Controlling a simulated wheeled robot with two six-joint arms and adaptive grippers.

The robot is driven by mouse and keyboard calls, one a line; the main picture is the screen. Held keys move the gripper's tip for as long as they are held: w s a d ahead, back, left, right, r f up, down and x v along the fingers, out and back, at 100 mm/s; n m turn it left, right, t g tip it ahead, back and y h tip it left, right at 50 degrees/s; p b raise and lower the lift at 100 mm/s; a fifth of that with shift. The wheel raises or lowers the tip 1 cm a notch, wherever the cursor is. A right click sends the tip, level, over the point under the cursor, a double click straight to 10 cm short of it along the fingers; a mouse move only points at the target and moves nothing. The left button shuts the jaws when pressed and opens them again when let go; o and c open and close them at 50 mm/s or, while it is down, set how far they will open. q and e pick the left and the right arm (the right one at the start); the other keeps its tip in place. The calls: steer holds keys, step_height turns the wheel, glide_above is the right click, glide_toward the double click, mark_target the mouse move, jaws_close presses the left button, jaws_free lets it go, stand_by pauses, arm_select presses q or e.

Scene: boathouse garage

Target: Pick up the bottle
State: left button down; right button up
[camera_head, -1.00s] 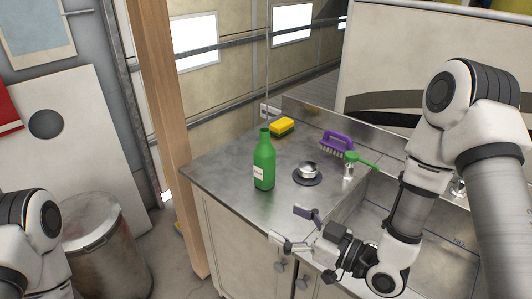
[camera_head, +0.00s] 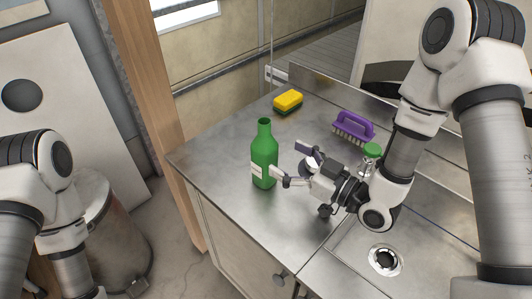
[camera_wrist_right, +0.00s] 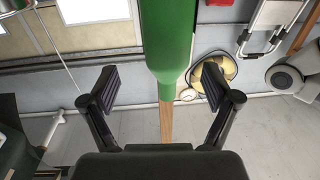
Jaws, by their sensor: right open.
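The green bottle (camera_head: 264,158) with a pale label stands upright on the steel counter (camera_head: 225,185), near its left end. My right gripper (camera_head: 287,163) is open just to the right of the bottle, its fingers pointing at it. In the right wrist view the bottle (camera_wrist_right: 168,45) rises between and beyond the two spread fingers of the gripper (camera_wrist_right: 160,90). I cannot tell whether a finger touches it. My left arm shows at the left edge of the head view, but its gripper is not visible.
A yellow and green sponge (camera_head: 288,101) and a purple brush (camera_head: 353,127) lie toward the back of the counter. A green-topped item (camera_head: 372,150) is beside my right arm. The sink drain (camera_head: 385,260) is at lower right. A metal bin (camera_head: 112,235) stands on the floor at left.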

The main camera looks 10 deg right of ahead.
mark_target(275, 154)
steer(key=x, duration=0.2)
steer(key=p+x, duration=0.2)
steer(key=x, duration=0.1)
steer(key=shift+a+r, duration=0.2)
steer(key=shift+a, duration=0.35)
steer(key=shift+w+a, duration=0.1)
steer(key=shift+a, duration=0.15)
steer(key=shift+d+f, duration=0.15)
steer(key=c, duration=1.5)
